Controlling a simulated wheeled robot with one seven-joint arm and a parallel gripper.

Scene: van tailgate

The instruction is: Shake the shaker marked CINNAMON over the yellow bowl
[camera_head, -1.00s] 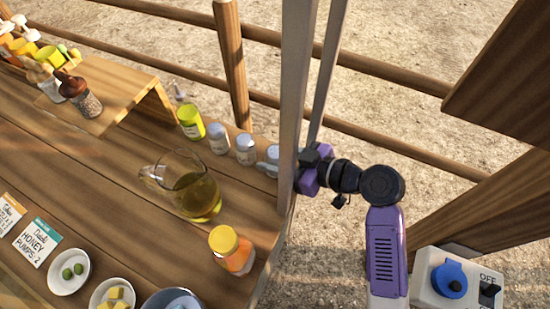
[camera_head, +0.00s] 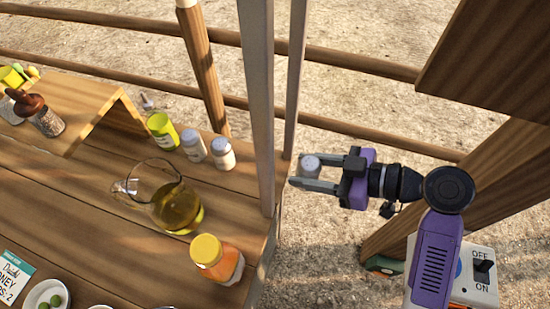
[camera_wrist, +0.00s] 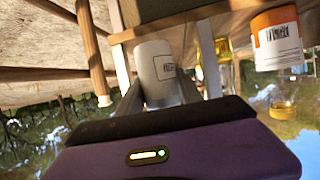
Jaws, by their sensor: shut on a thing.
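My gripper (camera_head: 298,170) is shut on a small white shaker (camera_head: 311,166) with a grey top. It holds the shaker in the air beyond the right edge of the wooden table, to the right of the metal post. The held shaker also shows between the fingers in the wrist view (camera_wrist: 155,62), with small dark print that I cannot read. Two similar shakers, one on the left (camera_head: 194,146) and one on the right (camera_head: 222,154), stand near the table's back edge; their markings are not legible.
The metal post (camera_head: 260,110) stands between my gripper and the table. A glass jug (camera_head: 178,203), an orange jar with a yellow lid (camera_head: 217,259) and a yellow-green bottle (camera_head: 162,131) stand on the table. A white bowl of green olives (camera_head: 48,296) is at the lower left.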

